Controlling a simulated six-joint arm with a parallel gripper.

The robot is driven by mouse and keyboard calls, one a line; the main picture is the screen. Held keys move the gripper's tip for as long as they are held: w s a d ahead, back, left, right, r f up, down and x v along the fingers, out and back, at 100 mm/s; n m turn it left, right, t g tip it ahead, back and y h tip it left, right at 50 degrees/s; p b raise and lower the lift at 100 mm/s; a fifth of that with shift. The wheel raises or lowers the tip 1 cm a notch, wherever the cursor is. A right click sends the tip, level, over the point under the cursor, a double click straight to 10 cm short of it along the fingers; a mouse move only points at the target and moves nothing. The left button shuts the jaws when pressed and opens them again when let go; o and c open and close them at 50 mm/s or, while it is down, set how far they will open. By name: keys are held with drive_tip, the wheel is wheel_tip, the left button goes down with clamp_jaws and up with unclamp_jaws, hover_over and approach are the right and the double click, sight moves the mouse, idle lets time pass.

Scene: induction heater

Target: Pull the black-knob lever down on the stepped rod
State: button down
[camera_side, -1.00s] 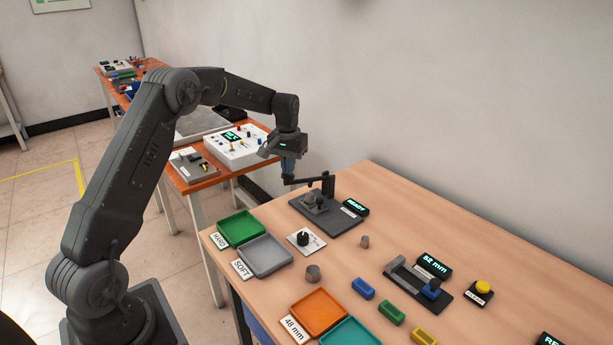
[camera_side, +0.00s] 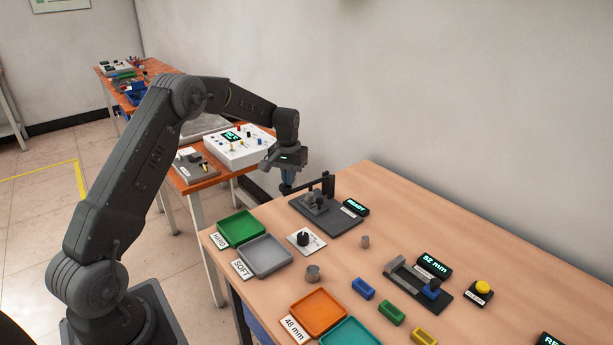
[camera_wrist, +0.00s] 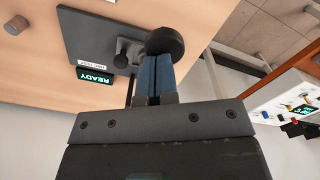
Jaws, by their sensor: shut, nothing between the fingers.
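The lever (camera_side: 309,186) is a dark bar on an upright post on a dark base plate (camera_side: 342,220). It slopes down from the post towards my gripper (camera_side: 287,188). The black knob (camera_wrist: 165,41) shows in the wrist view right at the tips of my shut blue fingers (camera_wrist: 156,62). The fingers are closed with nothing between them and seem to press on the knob from above; exact contact is hard to tell. A grey stepped block (camera_side: 315,204) sits on the plate under the lever. The stepped rod itself is too small to make out clearly.
A READY display (camera_side: 355,206) stands beside the plate. A black dial (camera_side: 304,238), green tray (camera_side: 241,228) and grey tray (camera_side: 265,255) lie in front. A second bench with a white control box (camera_side: 236,146) stands behind. The wall side of the table is clear.

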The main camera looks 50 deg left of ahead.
drive_tip(key=shift+f, duration=1.35)
wheel_tip(320, 180, up, 13)
idle(0.6)
drive_tip(key=s+d+r+m+t, duration=0.3)
drive_tip(key=s+d+r, duration=0.9)
drive_tip(key=d, duration=0.4)
drive_tip(key=s+d+f+m+t, duration=0.1)
drive_tip(key=s+d, duration=0.3)
drive_tip(key=s, duration=0.5)
drive_tip(key=s+d+f+m+t, duration=0.1)
drive_tip(key=s+d+f+m, duration=0.1)
drive_tip(key=s, duration=0.7)
drive_tip(key=shift+d+f+t, duration=0.3)
drive_tip(key=shift+d+f, duration=0.45)
drive_tip(key=shift+d, duration=0.2)
